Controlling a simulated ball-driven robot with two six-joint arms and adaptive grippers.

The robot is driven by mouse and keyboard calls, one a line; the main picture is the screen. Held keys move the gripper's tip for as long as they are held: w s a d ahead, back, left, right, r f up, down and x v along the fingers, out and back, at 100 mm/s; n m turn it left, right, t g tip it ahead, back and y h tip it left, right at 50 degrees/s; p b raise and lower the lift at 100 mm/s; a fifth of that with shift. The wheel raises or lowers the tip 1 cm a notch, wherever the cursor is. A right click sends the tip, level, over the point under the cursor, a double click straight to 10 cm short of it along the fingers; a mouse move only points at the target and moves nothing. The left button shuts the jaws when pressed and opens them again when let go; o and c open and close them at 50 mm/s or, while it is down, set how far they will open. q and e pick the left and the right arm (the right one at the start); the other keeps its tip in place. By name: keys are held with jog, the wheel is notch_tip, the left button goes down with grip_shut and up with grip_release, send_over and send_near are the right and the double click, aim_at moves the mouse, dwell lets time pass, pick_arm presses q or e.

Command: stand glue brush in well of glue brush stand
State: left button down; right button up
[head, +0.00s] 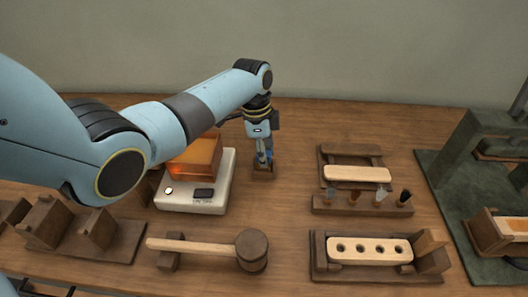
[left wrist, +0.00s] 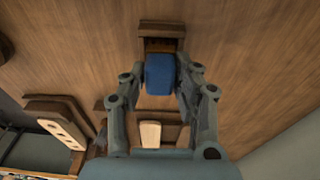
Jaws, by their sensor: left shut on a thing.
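My left gripper (head: 264,157) points down at the back middle of the table, just right of the white scale-like box. It is shut on the blue glue brush (head: 270,154). In the left wrist view the brush (left wrist: 160,76) shows as a blue block between the fingers of my left gripper (left wrist: 161,66). The small brown wooden glue brush stand (head: 263,176) is directly below the gripper, and it also shows in the left wrist view (left wrist: 161,29). The brush's lower end and the well are hidden, so I cannot tell whether the brush is inside it. My right gripper is not in view.
A white box (head: 222,193) with an orange block (head: 196,156) stands left of the stand. A mallet (head: 200,247) lies in front. Right are a rack with several tufts (head: 362,207), a holed wooden block (head: 370,248) and a green press (head: 452,160). Bare table lies behind the stand.

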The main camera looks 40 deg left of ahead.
pick_arm(q)
jog(key=shift+f, duration=0.3)
dwell(0.6)
jog(key=c, duration=0.9)
grip_release()
jog(key=o, duration=0.4)
jog(key=shift+r, duration=0.1)
notch_tip(320, 180, up, 7)
jog(key=p, duration=0.7)
